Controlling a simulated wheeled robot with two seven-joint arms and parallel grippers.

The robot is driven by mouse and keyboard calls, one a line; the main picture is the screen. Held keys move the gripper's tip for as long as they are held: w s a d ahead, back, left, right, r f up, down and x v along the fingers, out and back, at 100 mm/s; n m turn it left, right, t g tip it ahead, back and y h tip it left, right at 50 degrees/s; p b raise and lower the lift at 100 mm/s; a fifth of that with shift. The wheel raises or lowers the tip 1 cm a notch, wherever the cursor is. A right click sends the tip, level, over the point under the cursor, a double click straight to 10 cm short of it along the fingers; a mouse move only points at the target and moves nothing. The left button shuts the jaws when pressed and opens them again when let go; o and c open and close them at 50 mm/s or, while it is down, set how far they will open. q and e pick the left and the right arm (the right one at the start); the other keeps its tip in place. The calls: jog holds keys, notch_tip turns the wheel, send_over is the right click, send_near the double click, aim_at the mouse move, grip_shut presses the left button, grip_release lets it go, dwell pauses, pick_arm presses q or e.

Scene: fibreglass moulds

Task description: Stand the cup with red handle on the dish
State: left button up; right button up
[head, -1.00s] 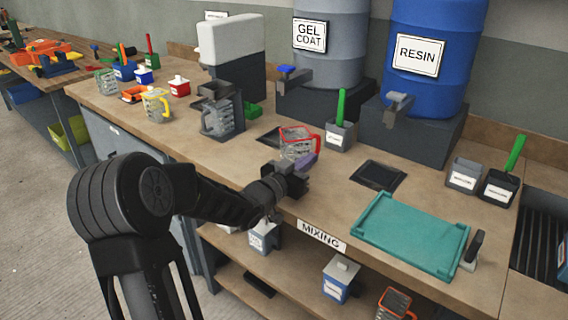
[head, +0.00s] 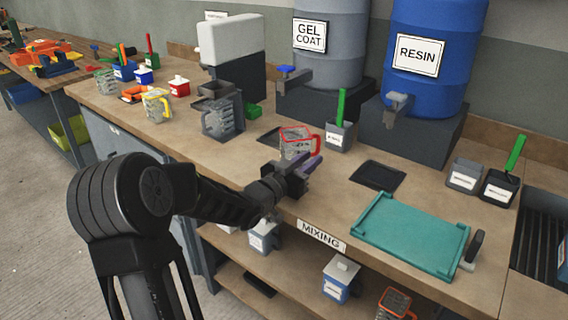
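The clear cup with red handle (head: 296,146) stands upright on the mixing bench, its red rim and handle toward the back and right. My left gripper (head: 311,163) is just in front of it, pointing at the bench back; its two purple fingers are apart with nothing seen between them. Whether they touch the cup is unclear. A flat black square dish (head: 378,176) lies empty to the right of the cup. A similar dark flat square (head: 268,136) lies left of the cup, partly hidden by it. My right gripper is out of view.
A grey bin (head: 341,137) with a green-handled tool stands right behind the cup. A teal tray (head: 411,234) lies at the front right. Resin (head: 430,60) and gel coat (head: 328,50) drums stand behind. Bare bench lies between gripper and black dish.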

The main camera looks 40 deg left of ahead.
pick_arm(q)
jog(key=shift+s+d+f+b, duration=0.1)
jog(key=shift+s+b, duration=0.05)
jog(key=shift+s, duration=1.8)
jog(key=shift+s+f+b, duration=0.1)
jog(key=shift+s+b, duration=0.05)
jog(key=shift+s, duration=1.8)
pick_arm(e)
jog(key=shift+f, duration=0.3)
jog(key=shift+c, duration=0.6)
